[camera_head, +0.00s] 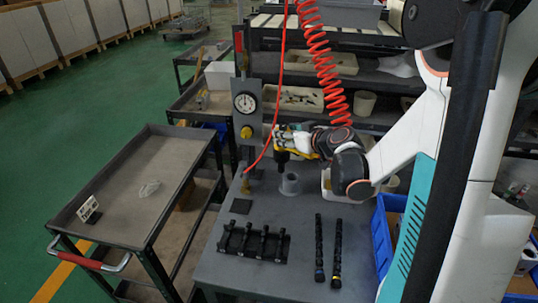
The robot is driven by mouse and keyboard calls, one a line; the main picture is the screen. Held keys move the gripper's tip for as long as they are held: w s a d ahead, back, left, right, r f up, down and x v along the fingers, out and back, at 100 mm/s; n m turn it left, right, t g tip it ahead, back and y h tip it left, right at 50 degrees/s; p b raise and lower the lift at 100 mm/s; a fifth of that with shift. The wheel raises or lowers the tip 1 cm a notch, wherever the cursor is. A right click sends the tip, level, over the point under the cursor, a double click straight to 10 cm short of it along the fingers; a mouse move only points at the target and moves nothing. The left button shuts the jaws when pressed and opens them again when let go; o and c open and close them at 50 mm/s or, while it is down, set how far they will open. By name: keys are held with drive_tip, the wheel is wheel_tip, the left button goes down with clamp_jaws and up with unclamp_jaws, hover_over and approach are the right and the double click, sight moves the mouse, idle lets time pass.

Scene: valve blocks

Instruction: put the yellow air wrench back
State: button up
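The yellow air wrench (297,143) is at the back of the grey workbench, its yellow body partly covered by my gripper and its dark nose pointing down. My gripper (287,136) reaches in from the right and appears closed around the wrench. A short grey round holder (290,184) stands on the bench just below and slightly right of the wrench's nose. The nose looks above the holder and apart from it; the exact gap is hard to tell. A red coiled hose (322,62) hangs down behind my gripper.
A thin red hose (279,82) runs past a gauge post (245,104). On the bench (233,267) are a black valve-block rack (254,243) and two dark rods (319,250). A blue bin (384,235) stands right; a cart (150,166) stands left.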

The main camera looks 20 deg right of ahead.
drive_tip(key=shift+h, duration=0.3)
drive_tip(key=d, duration=0.1)
drive_tip(key=d+r, duration=0.1)
drive_tip(key=d, duration=0.2)
drive_tip(key=shift+w+d+r, duration=0.1)
drive_tip(key=shift+d+r, duration=0.15)
drive_tip(key=shift+r, duration=0.1)
drive_tip(key=shift+f+b, duration=2.2)
drive_tip(key=shift+f, duration=0.2)
wheel_tip(320, 180, down, 7)
drive_tip(key=b, duration=0.5)
drive_tip(key=shift+b, duration=0.4)
idle(2.3)
drive_tip(key=o, duration=1.5)
drive_tip(key=shift+s, duration=0.25)
